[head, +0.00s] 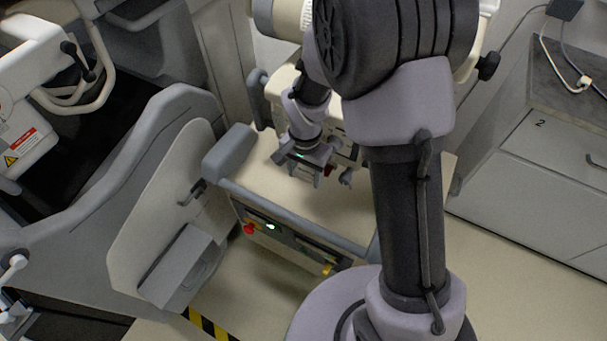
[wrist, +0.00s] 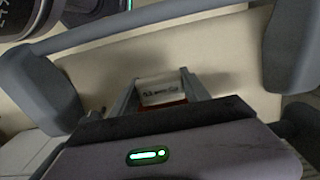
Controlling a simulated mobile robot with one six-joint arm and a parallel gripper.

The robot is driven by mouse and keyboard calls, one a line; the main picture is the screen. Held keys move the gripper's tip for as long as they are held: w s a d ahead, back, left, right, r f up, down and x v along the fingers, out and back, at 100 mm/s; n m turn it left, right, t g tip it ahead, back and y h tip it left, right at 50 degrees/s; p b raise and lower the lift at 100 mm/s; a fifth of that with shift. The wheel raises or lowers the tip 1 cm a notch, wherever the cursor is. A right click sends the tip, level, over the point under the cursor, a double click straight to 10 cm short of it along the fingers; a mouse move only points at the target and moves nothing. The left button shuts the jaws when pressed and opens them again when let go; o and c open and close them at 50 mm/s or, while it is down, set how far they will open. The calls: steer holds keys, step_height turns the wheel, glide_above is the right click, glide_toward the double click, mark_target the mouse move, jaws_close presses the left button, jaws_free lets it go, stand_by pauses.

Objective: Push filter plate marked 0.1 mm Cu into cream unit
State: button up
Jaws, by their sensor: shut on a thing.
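A small pale plate (wrist: 160,93) with dark lettering and a red lower edge sits between the fingers of my gripper (wrist: 160,92) in the wrist view. The lettering is too small to read surely. My gripper is shut on this plate. In the head view my gripper (head: 318,172) points down over the cream cart top, close in front of a cream unit (head: 276,92).
The cart (head: 265,155) has a grey rail along its front, with a red knob (head: 249,228) and a green light below. Grey covered equipment (head: 150,140) stands at left. A grey cabinet (head: 545,165) marked 2 stands at right, with bare floor before it.

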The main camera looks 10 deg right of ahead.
steer(key=shift+w, duration=0.1)
steer(key=o, duration=1.5)
